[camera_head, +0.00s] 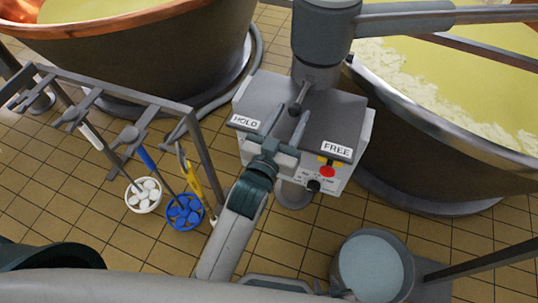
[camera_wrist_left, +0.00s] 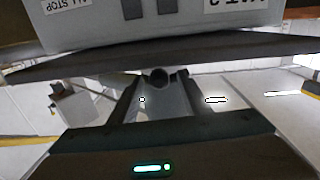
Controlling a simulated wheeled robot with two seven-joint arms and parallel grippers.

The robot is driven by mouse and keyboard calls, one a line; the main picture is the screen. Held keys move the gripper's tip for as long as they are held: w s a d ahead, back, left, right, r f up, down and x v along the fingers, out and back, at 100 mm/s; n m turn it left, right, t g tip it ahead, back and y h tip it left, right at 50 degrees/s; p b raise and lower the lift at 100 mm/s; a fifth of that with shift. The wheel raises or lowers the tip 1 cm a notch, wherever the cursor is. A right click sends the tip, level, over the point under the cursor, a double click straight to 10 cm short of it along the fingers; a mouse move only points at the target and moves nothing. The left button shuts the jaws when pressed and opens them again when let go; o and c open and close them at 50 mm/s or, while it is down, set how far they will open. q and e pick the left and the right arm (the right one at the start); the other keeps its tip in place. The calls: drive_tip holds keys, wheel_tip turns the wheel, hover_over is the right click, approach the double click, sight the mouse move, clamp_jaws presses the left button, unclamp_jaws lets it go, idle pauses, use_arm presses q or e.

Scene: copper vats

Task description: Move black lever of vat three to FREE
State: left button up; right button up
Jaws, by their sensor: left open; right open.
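The black lever (camera_head: 299,99) sticks out from the post over the dark top plate (camera_head: 335,112) of the control box, between the HOLD label (camera_head: 245,122) and the FREE label (camera_head: 336,150). My left gripper (camera_head: 288,122) is open over the plate, pointing at the lever. In the left wrist view, the lever's round end (camera_wrist_left: 158,77) shows between the fingertips; contact cannot be told. An upside-down vat label (camera_wrist_left: 235,3) is partly cut off there. My right gripper (camera_head: 338,293) shows only partly at the bottom edge; its fingers are hard to make out.
The box front carries a red button (camera_head: 327,171) and a black knob (camera_head: 313,186). Large vats stand left (camera_head: 150,60) and right (camera_head: 430,150). A tool rack (camera_head: 110,90) stands left, and a bucket (camera_head: 371,268) stands front right. Tiled floor lies between.

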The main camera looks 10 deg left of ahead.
use_arm(q)
drive_tip(key=b+v, duration=0.2)
drive_tip(key=v, duration=1.2)
use_arm(e)
drive_tip(key=shift+w+a+r, duration=0.15)
drive_tip(key=shift+w+r, duration=0.05)
drive_tip(key=shift+w, duration=0.5)
drive_tip(key=shift+w+a+r, duration=0.15)
drive_tip(key=shift+w, duration=0.55)
use_arm(q)
drive_tip(key=shift+a, duration=0.1)
drive_tip(key=shift+c, duration=0.3)
